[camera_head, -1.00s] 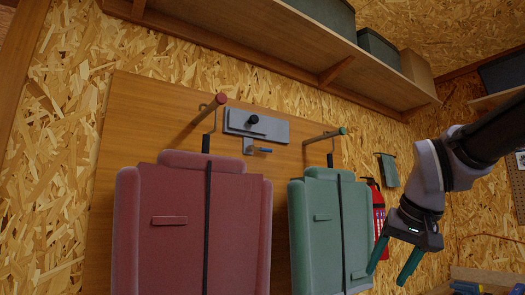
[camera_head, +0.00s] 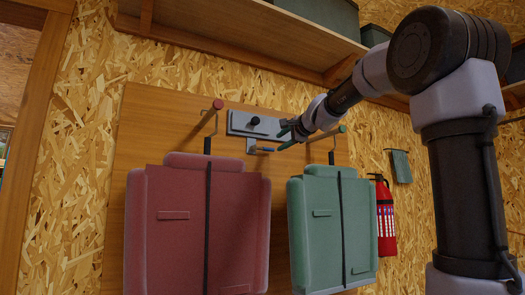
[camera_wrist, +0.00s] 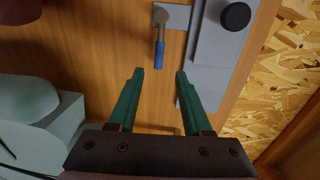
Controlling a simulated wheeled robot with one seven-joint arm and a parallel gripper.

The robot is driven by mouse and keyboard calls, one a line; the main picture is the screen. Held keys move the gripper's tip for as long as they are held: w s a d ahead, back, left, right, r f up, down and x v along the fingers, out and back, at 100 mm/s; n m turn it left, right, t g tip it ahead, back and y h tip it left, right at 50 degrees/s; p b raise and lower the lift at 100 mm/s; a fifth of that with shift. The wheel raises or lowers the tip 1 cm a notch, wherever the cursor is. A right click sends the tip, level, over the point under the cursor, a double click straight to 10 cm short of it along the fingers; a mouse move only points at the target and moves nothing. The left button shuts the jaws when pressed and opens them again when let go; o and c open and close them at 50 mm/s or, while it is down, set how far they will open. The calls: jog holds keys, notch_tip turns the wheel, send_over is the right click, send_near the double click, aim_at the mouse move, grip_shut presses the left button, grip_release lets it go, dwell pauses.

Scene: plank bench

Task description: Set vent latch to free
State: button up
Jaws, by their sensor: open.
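A small grey latch bracket (camera_head: 251,146) on the wooden board carries a lever with a blue grip (camera_head: 265,149), which points right in the head view. In the wrist view the blue grip (camera_wrist: 159,56) points toward my gripper (camera_wrist: 160,74). My gripper is open, and its green fingertips are on either side of the line of the lever, just short of its end. No contact shows. In the head view my gripper (camera_head: 287,136) is right of the lever. Above the latch is a grey plate (camera_head: 239,127) with a black knob (camera_head: 255,121).
A red pack (camera_head: 190,240) and a green pack (camera_head: 315,235) hang below, on a red-tipped hook (camera_head: 217,104) and a green-tipped hook (camera_head: 342,129) that flank the latch. A shelf (camera_head: 235,45) runs above. A fire extinguisher (camera_head: 386,225) is at right.

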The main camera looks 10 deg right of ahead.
aim_at(270, 149)
jog(key=x, duration=0.9)
jog(key=shift+w+a+f, duration=0.1)
jog(key=shift+w, duration=0.15)
grip_shut()
dwell(1.0)
